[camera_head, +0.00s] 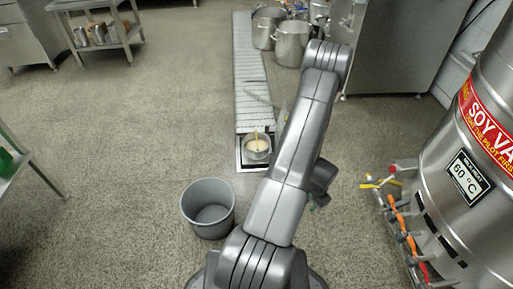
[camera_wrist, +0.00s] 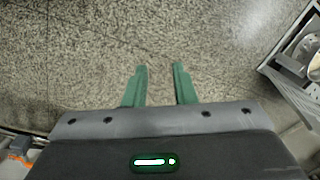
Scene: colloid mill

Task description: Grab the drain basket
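The drain basket (camera_head: 257,150) is a small round metal vessel with pale contents and a yellow upright piece. It sits in the square opening at the near end of the floor drain channel in the head view. In the wrist view, part of what looks like the basket (camera_wrist: 314,66) shows at the right edge, cut off by the frame. My gripper (camera_wrist: 160,84) has two green fingers that stand apart with nothing between them, over bare floor. The basket lies to the right of the fingers in that view. In the head view, my arm hides most of the gripper.
A grey bucket (camera_head: 208,208) stands on the floor left of my arm. The slatted drain grate (camera_head: 250,75) runs away from the basket. Steel pots (camera_head: 291,43) stand beyond. A large steel tank (camera_head: 470,200) with coloured valves stands at the right.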

